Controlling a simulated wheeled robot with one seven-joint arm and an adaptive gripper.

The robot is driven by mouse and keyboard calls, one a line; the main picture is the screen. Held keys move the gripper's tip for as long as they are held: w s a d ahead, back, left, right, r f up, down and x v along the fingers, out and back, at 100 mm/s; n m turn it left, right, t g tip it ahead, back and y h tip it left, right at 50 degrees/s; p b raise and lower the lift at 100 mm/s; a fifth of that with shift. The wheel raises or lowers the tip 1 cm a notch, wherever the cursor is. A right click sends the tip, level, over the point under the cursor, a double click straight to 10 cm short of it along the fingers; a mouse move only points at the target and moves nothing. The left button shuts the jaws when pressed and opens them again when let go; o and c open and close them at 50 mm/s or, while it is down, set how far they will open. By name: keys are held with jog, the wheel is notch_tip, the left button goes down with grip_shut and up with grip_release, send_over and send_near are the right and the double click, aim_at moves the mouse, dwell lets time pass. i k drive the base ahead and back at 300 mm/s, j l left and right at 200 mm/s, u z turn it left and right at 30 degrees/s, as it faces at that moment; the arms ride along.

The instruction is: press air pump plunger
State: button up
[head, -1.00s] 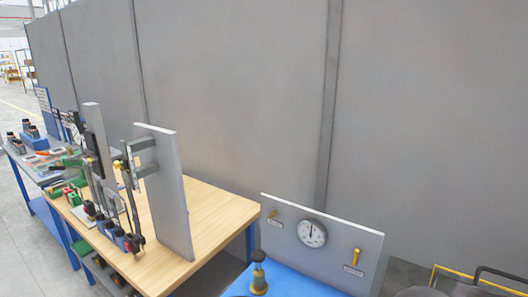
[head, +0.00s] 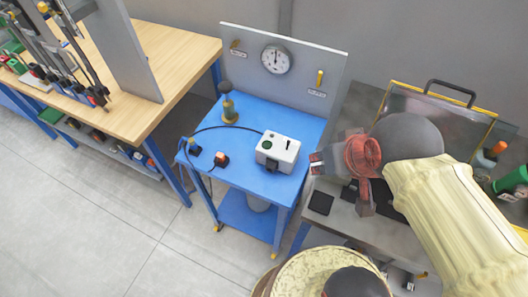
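A small brass-coloured device with a dark round knob on top (head: 228,108) stands upright on the blue table (head: 205,172), toward its back left. It looks like the air pump with its plunger, but no label on it is readable. My gripper (head: 314,163) is at the table's right edge, pointing left, well apart from the knob. The white box lies between them in the picture. The fingertips are small and close together, and I cannot tell how far they are open. Nothing is visibly held.
A white box with a green button (head: 278,151) sits on the blue table, near my gripper. A black cable and an orange-black plug (head: 221,159) lie left of it. A grey panel with a round gauge (head: 276,59) stands behind. A wooden workbench (head: 180,55) is at left.

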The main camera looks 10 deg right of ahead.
aim_at(226, 87)
jog(key=i+j, duration=0.15)
jog(key=j, duration=0.25)
jog(key=i+j, duration=0.1)
jog(key=j, duration=0.3)
jog(key=i+j, duration=0.15)
jog(key=j, duration=0.2)
jog(key=i+j, duration=0.15)
jog(key=j, duration=0.25)
